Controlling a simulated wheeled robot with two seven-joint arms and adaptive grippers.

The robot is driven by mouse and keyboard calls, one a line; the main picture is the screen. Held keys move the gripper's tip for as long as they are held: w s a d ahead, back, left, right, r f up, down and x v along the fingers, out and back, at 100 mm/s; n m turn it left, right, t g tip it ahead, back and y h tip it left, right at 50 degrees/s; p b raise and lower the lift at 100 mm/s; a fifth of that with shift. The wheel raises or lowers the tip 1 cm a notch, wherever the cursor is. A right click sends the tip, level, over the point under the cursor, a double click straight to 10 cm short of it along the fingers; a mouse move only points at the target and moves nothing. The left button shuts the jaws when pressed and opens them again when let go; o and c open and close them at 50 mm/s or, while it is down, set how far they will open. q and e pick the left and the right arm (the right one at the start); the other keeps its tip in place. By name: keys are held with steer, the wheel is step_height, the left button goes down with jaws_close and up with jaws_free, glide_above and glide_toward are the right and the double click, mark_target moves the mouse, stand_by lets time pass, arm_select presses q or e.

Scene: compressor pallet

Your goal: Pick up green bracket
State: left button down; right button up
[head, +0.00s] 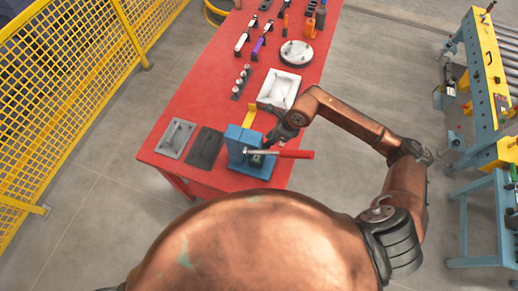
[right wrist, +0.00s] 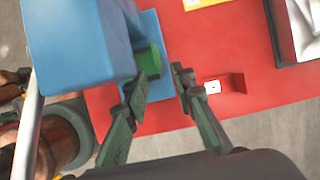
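The green bracket (right wrist: 150,58) shows in the right wrist view as a small green block against the side of a blue press (right wrist: 85,40). Part of it is hidden by one finger of my right gripper (right wrist: 164,78). The two fingers are apart, with red tabletop visible between them; the left finger is at the bracket, and I cannot tell whether it touches. In the head view my right gripper (head: 272,142) is low beside the blue press (head: 236,143), and the bracket is hard to make out there. My left gripper is not in view.
The press has a lever with a red handle (head: 296,154) near my gripper. A white tray (head: 279,88), grey tray (head: 176,138) and dark plate (head: 205,148) lie on the red table (head: 208,88). A yellow fence (head: 75,80) stands left, a blue-framed conveyor (head: 485,80) right.

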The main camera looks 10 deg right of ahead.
mark_target(263, 149)
steer(key=shift+p+x, duration=0.55)
steer(key=shift+x, duration=2.15)
steer(key=shift+s, duration=0.1)
steer(key=shift+c, duration=0.5)
jaws_close()
